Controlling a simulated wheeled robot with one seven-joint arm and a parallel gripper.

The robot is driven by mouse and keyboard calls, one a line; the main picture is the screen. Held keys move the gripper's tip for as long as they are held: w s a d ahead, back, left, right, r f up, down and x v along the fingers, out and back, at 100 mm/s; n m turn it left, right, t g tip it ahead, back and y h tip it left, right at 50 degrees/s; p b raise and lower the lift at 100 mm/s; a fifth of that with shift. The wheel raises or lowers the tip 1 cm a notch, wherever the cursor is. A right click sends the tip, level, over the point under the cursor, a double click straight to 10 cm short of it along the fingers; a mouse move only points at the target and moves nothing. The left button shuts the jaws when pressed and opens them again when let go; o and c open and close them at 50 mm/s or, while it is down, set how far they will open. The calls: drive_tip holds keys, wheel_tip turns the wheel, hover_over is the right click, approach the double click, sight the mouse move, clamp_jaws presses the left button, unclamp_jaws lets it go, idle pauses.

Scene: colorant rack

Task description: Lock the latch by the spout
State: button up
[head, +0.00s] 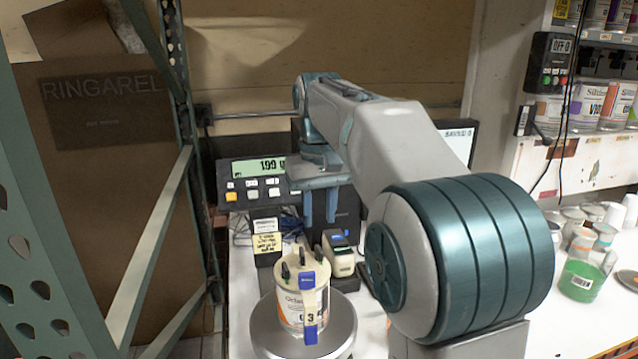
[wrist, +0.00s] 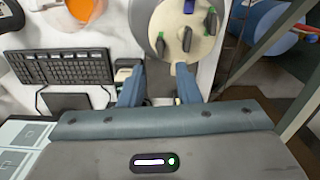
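A paint can (head: 290,310) with a cream lid (head: 292,272) stands upright on a round scale pan. Black latches stand on the lid, including one at left (head: 285,271) and one at the back right (head: 318,253). A blue piece (head: 307,280) sits at the lid's front edge; it may mark the spout. The wrist view shows the lid (wrist: 172,22) with black latches (wrist: 187,40) that have green ends. My gripper (head: 320,218) points down behind and above the can. In the wrist view its fingers (wrist: 158,75) are apart and empty, near the lid's edge.
The scale pan (head: 340,330) is under the can. A scale display (head: 258,167) stands behind, with a small device (head: 338,255) beside the can. A keyboard (wrist: 60,68) and an orange-filled cup (wrist: 80,8) show in the wrist view. Green rack posts (head: 165,230) bound the left.

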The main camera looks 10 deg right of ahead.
wheel_tip(320, 180, up, 6)
drive_tip(key=shift+p, duration=0.3)
drive_tip(key=shift+r, duration=0.1)
drive_tip(key=s+f+m+t, duration=0.1)
drive_tip(key=s+f+t, duration=0.2)
drive_tip(key=s+f, duration=1.8)
drive_tip(key=shift+d+f, duration=0.15)
drive_tip(key=shift+d, duration=0.25)
drive_tip(key=shift+s, duration=0.1)
